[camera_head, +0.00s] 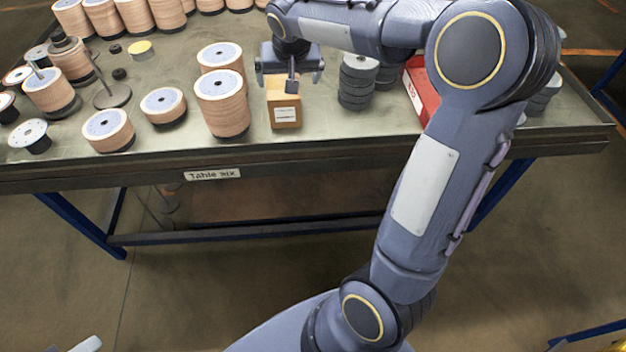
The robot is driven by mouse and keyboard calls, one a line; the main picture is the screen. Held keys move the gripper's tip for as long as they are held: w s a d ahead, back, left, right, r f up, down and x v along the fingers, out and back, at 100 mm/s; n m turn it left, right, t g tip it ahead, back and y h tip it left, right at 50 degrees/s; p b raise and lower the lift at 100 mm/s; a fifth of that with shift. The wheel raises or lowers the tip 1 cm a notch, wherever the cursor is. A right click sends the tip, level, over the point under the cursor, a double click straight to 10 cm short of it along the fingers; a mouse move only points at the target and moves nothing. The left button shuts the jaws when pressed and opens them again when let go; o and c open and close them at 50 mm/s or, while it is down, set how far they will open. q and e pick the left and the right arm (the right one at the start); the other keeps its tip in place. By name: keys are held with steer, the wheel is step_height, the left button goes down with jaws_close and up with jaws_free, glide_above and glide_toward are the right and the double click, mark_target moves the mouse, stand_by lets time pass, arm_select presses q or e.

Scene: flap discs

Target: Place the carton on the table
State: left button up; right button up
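A small orange-brown carton (286,109) with a white label stands upright near the front edge of the table (330,143), below my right gripper (291,82). The gripper points down over the carton's top and hides part of it. One dark finger-like part hangs in front of the upper carton, and the gripper's wide body reaches past both sides. I cannot tell whether its fingers are touching or holding the carton. My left gripper is not in view.
Stacks of tan flap discs (221,103) stand left of the carton. Dark grey disc stacks (358,80) and a red box (421,88) stand to its right. A metal stand (112,95) is at the left. The table's front strip is clear.

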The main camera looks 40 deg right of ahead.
steer(key=s+a+f+n+y, duration=0.1)
steer(key=s+a, duration=0.3)
steer(key=s, duration=0.5)
steer(key=s+a+f+n+y, duration=0.1)
steer(key=s+a+y, duration=0.2)
steer(key=s, duration=0.7)
steer(key=s+a+f+n+y, duration=0.1)
steer(key=s+a+n, duration=0.1)
steer(key=s+a, duration=0.4)
steer(key=s, duration=0.3)
steer(key=shift+s+a+f+t+y, duration=0.2)
steer(key=shift+a+f+t+y, duration=0.1)
steer(key=shift+f+y, duration=0.1)
steer(key=shift+d, duration=0.1)
